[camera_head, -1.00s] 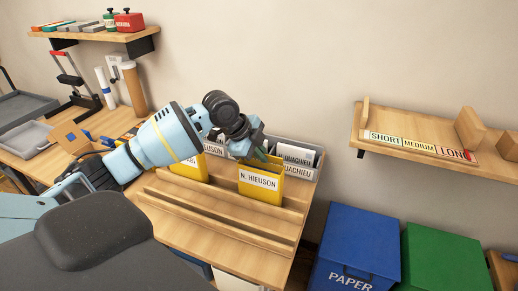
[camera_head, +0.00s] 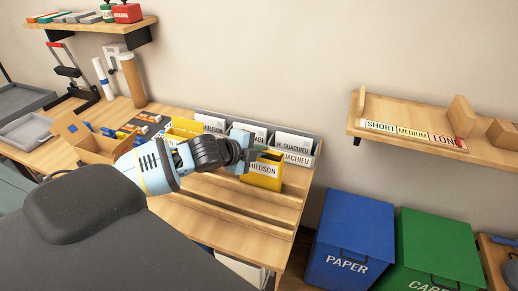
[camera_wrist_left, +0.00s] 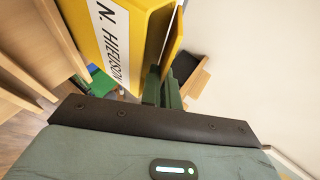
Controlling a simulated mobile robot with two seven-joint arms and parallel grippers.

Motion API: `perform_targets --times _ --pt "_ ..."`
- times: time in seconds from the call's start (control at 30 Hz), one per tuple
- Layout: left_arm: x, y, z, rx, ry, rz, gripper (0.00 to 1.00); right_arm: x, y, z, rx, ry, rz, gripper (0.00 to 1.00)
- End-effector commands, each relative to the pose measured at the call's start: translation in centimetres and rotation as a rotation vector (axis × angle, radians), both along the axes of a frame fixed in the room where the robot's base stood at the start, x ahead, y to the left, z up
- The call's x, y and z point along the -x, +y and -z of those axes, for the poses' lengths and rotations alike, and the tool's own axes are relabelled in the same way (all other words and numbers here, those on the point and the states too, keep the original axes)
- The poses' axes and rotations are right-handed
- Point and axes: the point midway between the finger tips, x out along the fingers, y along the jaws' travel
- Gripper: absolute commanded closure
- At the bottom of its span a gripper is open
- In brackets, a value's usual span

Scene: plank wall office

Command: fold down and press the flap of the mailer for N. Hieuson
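The yellow mailer labelled N. HIEUSON (camera_head: 264,172) stands upright in the wooden rack, part of its label hidden behind my left gripper. In the left wrist view the mailer (camera_wrist_left: 134,35) fills the upper middle, its label running down its face. A narrow yellow flap (camera_wrist_left: 173,42) stands off its edge, not lying flat. My left gripper (camera_head: 262,149) is at the mailer's top, coming from the left. Its green fingers (camera_wrist_left: 163,88) look closed together beside the flap, with nothing clearly between them; contact is hard to tell. My right gripper is out of view.
Another yellow mailer (camera_head: 184,130) stands to the left. A grey sorter (camera_head: 312,142) with labelled white mail stands behind. An open cardboard box (camera_head: 92,146) is farther left. The front rack slots (camera_head: 235,212) are bare. Blue (camera_head: 350,235) and green (camera_head: 437,245) bins stand right.

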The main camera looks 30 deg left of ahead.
Motion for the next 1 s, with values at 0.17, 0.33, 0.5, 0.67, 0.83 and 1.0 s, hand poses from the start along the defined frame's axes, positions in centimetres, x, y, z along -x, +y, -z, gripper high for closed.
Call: perform_targets --times 0.17,0.33,0.5,0.67,0.83,1.0 --pt "0.04 -0.03 0.06 -0.003 -0.013 0.0 1.0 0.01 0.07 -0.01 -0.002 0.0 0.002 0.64" --pt "0.03 -0.02 0.07 -0.003 -0.014 0.0 1.0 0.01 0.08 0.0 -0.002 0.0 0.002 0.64" --pt "0.03 -0.01 0.09 -0.003 -0.013 0.0 0.96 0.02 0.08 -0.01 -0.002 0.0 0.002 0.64" --pt "0.03 -0.01 0.09 -0.003 -0.013 0.0 0.75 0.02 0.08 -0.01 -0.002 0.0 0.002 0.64" --pt "0.05 -0.01 0.18 -0.004 -0.011 0.0 0.75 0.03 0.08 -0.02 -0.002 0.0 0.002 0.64" --pt "0.04 0.01 0.2 -0.003 -0.001 -0.001 0.75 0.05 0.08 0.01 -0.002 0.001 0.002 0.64"
